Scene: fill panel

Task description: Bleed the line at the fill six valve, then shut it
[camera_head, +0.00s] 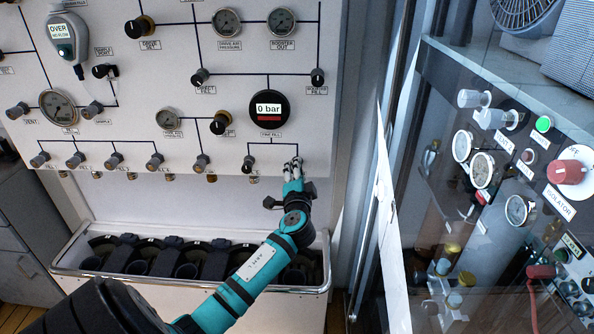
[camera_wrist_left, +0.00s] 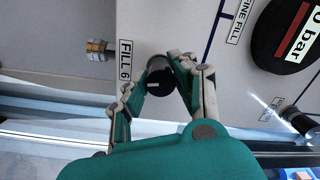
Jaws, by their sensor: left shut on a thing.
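The fill six valve knob (camera_wrist_left: 160,76) is a small dark cylinder with a short white mark on its face, beside the FILL 6 label (camera_wrist_left: 125,63) in the left wrist view. My left gripper (camera_wrist_left: 158,82) is shut on this knob, one finger on each side. In the head view my left gripper (camera_head: 293,168) is at the lower right of the white panel (camera_head: 318,125), and its fingers mostly hide the knob. The round display (camera_head: 269,108) above it reads 0 bar. My right gripper is not in view.
Another valve knob (camera_head: 248,164) is just left of my gripper. A brass fitting (camera_wrist_left: 98,46) is beside the label. A trough of black holders (camera_head: 150,255) is below the panel. A glass-fronted cabinet (camera_head: 450,170) with gauges is on the right.

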